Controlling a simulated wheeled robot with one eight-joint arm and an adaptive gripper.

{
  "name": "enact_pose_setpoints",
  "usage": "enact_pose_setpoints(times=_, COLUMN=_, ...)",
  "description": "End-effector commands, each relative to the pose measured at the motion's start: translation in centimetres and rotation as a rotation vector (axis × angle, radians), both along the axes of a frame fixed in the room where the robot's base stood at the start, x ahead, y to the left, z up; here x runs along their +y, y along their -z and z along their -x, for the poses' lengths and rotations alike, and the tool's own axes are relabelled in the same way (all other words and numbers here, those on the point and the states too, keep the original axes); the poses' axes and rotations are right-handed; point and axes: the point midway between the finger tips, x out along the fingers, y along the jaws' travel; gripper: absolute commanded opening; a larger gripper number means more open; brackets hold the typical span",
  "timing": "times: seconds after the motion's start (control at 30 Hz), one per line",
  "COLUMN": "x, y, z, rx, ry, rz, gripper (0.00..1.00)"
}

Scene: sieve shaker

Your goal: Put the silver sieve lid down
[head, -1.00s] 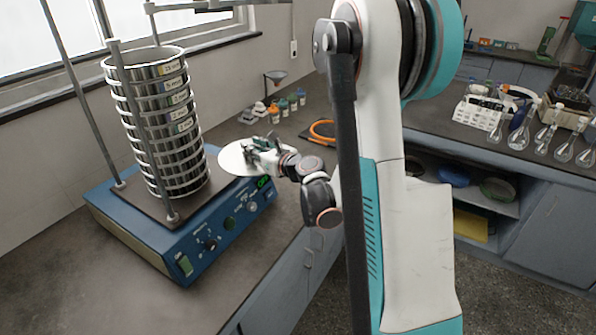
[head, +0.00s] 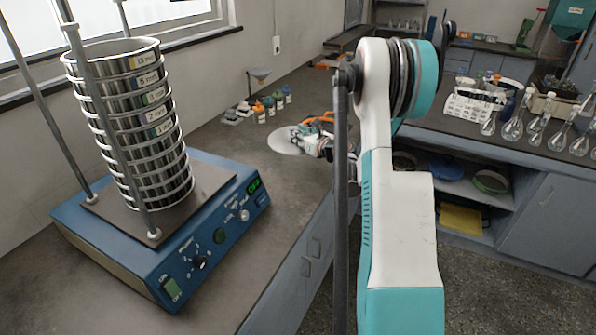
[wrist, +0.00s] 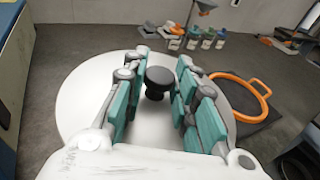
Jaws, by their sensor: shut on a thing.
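The silver sieve lid (head: 284,143) is a flat pale disc over the bench, right of the sieve shaker. In the wrist view it shows as a round plate (wrist: 82,100) with a black knob (wrist: 160,78). My gripper (wrist: 163,84) is shut on the lid, with the knob between its teal fingers. In the head view my gripper (head: 311,137) is at the lid's right part. The lid looks level and low over the bench; I cannot tell whether it touches the surface.
The blue sieve shaker (head: 225,262) with a tall sieve stack (head: 130,120) stands at left. Small bottles (head: 270,106) and a funnel stand (head: 258,76) are behind the lid. An orange ring (wrist: 262,88) lies close right of it. Bare bench (wrist: 60,60) shows on the left.

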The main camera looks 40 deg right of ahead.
Motion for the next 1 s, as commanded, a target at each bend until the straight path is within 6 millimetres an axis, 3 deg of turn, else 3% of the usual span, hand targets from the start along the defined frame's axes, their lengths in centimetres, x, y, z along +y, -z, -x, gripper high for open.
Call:
enact_pose_setpoints(times=0.1, x=0.0, y=3.4, z=0.0, rx=0.0, ry=0.0, rz=0.0, gripper=0.0)
enact_pose_setpoints(times=0.33, x=0.0, y=8.2, z=0.0, rx=0.0, ry=0.0, rz=0.0, gripper=0.0)
enact_pose_setpoints(times=0.63, x=0.0, y=10.2, z=0.0, rx=0.0, ry=0.0, rz=0.0, gripper=0.0)
enact_pose_setpoints(times=0.9, x=0.0, y=13.8, z=0.0, rx=0.0, ry=0.0, rz=0.0, gripper=0.0)
enact_pose_setpoints(times=1.0, x=0.0, y=13.9, z=0.0, rx=0.0, ry=0.0, rz=-0.001, gripper=0.0)
